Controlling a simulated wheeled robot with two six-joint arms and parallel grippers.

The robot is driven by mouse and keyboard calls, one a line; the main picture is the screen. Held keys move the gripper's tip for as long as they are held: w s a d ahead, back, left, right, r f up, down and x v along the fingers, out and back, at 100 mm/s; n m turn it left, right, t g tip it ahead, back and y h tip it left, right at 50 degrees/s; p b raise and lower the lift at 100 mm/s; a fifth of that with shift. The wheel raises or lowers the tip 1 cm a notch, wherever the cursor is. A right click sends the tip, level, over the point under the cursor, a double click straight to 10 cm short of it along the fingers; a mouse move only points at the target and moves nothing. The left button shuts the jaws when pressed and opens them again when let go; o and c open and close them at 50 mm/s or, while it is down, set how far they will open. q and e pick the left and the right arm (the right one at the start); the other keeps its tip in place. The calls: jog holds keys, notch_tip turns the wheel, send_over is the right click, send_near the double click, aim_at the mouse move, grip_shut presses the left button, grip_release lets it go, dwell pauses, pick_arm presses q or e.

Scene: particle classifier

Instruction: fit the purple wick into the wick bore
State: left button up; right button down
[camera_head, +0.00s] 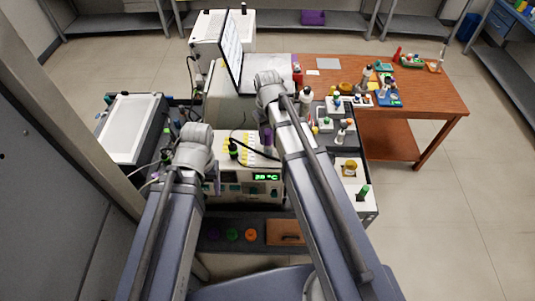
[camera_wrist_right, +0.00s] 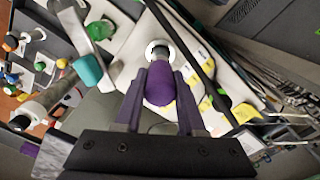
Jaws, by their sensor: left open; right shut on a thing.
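The purple wick (camera_wrist_right: 160,86) is held between the two fingers of my right gripper (camera_wrist_right: 160,98) in the right wrist view. Just beyond its far end is a pale round part with a dark centre, which looks like the wick bore (camera_wrist_right: 160,48); I cannot tell whether the wick touches it. In the head view my right gripper (camera_head: 266,142) is over the right part of the white instrument, largely hidden by its own arm. My left gripper (camera_head: 213,182) is open at the instrument's left front, partly hidden by its wrist.
The instrument (camera_head: 262,190) has a green lit display and a yellow-marked top with a black-capped item (camera_head: 233,149). A white tray (camera_head: 131,128) stands at left. A wooden table (camera_head: 425,95) with small bottles is at right. Cables run near my left wrist.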

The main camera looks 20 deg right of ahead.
aim_at(268, 148)
notch_tip(268, 148, down, 2)
jog(key=shift+f+b, duration=0.2)
jog(key=shift+b, duration=0.4)
jog(key=shift+s+f, duration=0.15)
jog(key=shift+f, duration=0.05)
pick_arm(q)
notch_tip(268, 148, down, 6)
jog(key=b, duration=0.4)
jog(key=shift+f, duration=0.2)
pick_arm(e)
jog(key=shift+f, duration=1.8)
pick_arm(q)
jog(key=shift+s, duration=0.1)
pick_arm(e)
jog(key=shift+f, duration=0.1)
jog(key=shift+f+b, duration=0.15)
jog(key=shift+b, duration=0.15)
jog(key=c, duration=0.5)
grip_release()
pick_arm(q)
jog(key=shift+f, duration=0.15)
